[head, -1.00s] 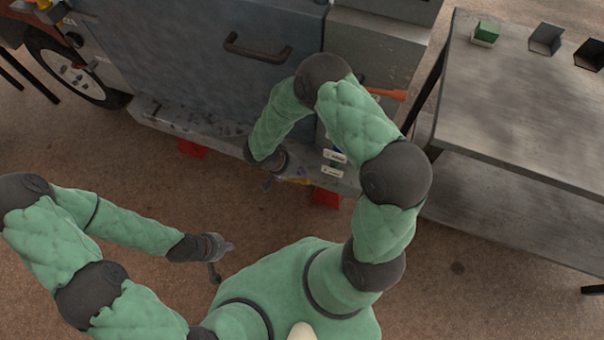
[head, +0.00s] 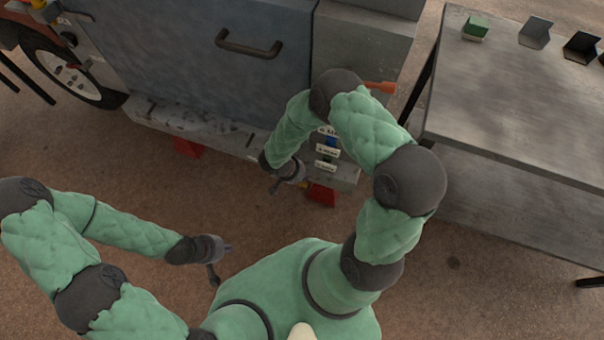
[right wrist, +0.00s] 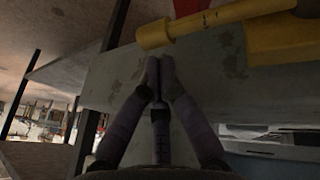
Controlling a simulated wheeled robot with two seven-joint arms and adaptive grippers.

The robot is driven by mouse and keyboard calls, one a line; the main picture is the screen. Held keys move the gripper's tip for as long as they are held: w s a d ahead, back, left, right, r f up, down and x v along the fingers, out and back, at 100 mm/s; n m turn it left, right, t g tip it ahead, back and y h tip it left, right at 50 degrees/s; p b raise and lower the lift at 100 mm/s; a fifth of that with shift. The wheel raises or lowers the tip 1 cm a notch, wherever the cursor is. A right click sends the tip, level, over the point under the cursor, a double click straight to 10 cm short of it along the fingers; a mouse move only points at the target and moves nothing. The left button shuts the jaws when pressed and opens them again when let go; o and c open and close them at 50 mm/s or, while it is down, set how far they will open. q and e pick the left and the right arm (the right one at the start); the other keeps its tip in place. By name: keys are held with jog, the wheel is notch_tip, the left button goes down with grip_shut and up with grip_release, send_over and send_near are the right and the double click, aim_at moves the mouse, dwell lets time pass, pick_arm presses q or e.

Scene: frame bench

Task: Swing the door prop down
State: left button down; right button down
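In the right wrist view a yellow bar with a round end (right wrist: 185,32) runs across the top, in front of a worn grey surface; it may be the door prop. My right gripper (right wrist: 160,72) has its fingertips together just below this bar, with nothing visible between them. In the head view my right gripper (head: 277,187) is low beside the front edge of the grey cabinet, and no yellow bar shows there. The blue-grey door (head: 215,75) with a dark handle (head: 248,46) faces me. My left gripper (head: 221,251) hangs over bare floor, too small to read.
A metal table (head: 500,110) stands at the right, with a green-topped block (head: 475,28) and small open holders (head: 536,32) on it. An orange bar (head: 380,87) sticks out behind my right arm. Floor at front left is clear.

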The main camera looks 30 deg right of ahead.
dwell(0.6)
jog(key=v, duration=1.2)
jog(key=shift+f, duration=0.1)
